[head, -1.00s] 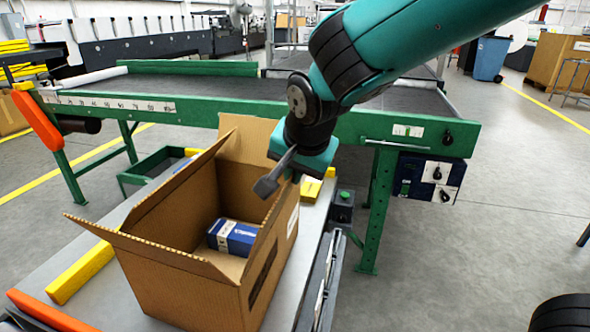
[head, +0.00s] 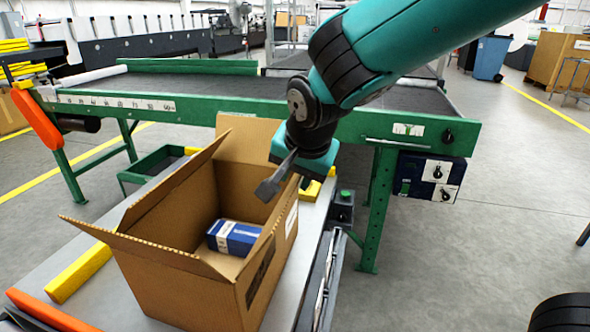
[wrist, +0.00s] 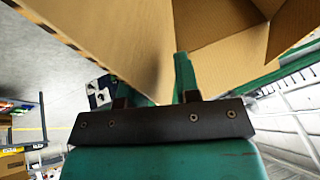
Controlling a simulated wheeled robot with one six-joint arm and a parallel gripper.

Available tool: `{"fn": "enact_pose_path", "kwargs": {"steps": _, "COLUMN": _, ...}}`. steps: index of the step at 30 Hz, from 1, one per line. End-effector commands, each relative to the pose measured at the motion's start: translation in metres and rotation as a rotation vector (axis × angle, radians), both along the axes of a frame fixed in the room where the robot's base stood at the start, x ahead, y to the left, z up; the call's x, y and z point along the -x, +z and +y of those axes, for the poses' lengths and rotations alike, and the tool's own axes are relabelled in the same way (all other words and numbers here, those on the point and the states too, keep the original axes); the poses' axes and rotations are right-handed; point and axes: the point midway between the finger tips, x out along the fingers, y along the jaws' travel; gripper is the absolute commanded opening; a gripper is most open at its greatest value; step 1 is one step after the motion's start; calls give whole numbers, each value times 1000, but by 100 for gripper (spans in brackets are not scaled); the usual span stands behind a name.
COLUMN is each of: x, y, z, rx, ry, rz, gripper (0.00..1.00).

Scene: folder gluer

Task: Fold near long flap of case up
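The case (head: 180,290) is an open brown cardboard box on a grey table, with a blue and white carton (head: 233,237) inside. One flap (head: 150,248) juts out to the left at its front, and another (head: 250,138) stands up at the back. A long panel (head: 178,190) slants up along its left side. My gripper (head: 268,188) is at the case's right side, close to the upper edge, with a dark finger pointing down-left. Contact is unclear. In the wrist view, cardboard (wrist: 115,40) fills the space above my gripper (wrist: 155,98). The finger gap is not clear.
A green-framed conveyor (head: 250,110) runs behind the table. Yellow bars (head: 78,273) and an orange bar (head: 50,312) edge the table at left. A post with a green button (head: 342,207) stands to the right.

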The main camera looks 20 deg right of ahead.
Motion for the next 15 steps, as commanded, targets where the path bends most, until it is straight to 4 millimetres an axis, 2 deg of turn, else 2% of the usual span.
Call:
{"fn": "enact_pose_path", "kwargs": {"steps": 10, "x": 1, "y": 10, "z": 1, "rx": -6, "ry": 0, "rz": -11, "gripper": 29}}
{"fn": "enact_pose_path", "kwargs": {"steps": 15, "x": 14, "y": 37, "z": 1, "rx": -8, "ry": 1, "rz": -16, "gripper": 29}}
